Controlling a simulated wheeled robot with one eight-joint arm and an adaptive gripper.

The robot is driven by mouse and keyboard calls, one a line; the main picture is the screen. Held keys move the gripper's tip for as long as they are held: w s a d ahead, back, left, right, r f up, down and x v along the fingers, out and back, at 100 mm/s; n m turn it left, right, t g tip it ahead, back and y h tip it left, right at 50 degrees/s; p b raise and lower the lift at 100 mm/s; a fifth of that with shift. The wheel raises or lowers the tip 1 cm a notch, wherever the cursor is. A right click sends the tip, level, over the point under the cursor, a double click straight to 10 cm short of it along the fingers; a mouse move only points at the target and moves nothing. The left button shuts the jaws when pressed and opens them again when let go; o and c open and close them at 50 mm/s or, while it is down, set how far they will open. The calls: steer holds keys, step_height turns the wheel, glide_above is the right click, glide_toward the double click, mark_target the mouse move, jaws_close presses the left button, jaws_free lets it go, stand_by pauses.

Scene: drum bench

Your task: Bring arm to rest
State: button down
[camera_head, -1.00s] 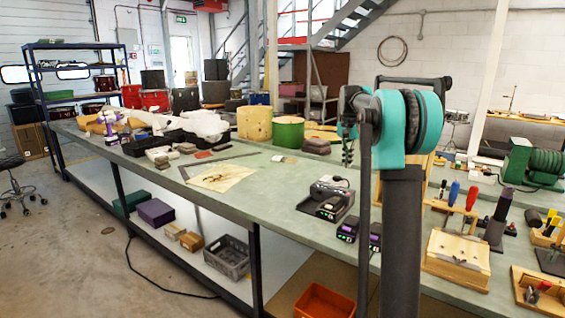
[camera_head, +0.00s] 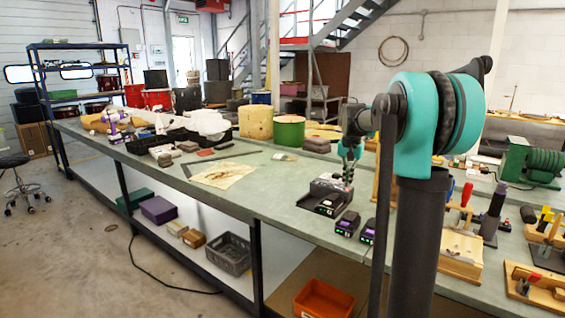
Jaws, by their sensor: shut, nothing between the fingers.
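My arm (camera_head: 425,125), with teal and black joints on a dark upright column, fills the right middle of the head view. Its far end reaches out over the bench (camera_head: 270,193), which has a green top. My gripper (camera_head: 348,176) is small and dark, pointing down beyond the teal joint, partly hidden by my own arm links. It looks shut and empty. It shows just above or in front of the black charger (camera_head: 325,199); I cannot tell the gap between them.
Two small dark devices (camera_head: 347,223) lie beside the charger. A wooden block with tools (camera_head: 461,250) and a green motor (camera_head: 530,162) stand at the right. Yellow (camera_head: 255,122) and green (camera_head: 288,132) drums stand farther back. The bench's front middle is fairly clear.

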steer(key=s+a+f+n+t, duration=0.1)
steer(key=s+f, duration=0.6)
steer(key=s, duration=0.4)
steer(key=s+a+f+n, duration=0.2)
steer(key=s+f, duration=0.5)
steer(key=s, duration=0.4)
steer(key=s+a+f+n+t, duration=0.1)
steer(key=s+f+n, duration=0.1)
steer(key=s+f, duration=0.5)
steer(key=s, duration=0.4)
steer(key=shift+s+a+t, duration=0.3)
steer(key=shift+s+a, duration=0.05)
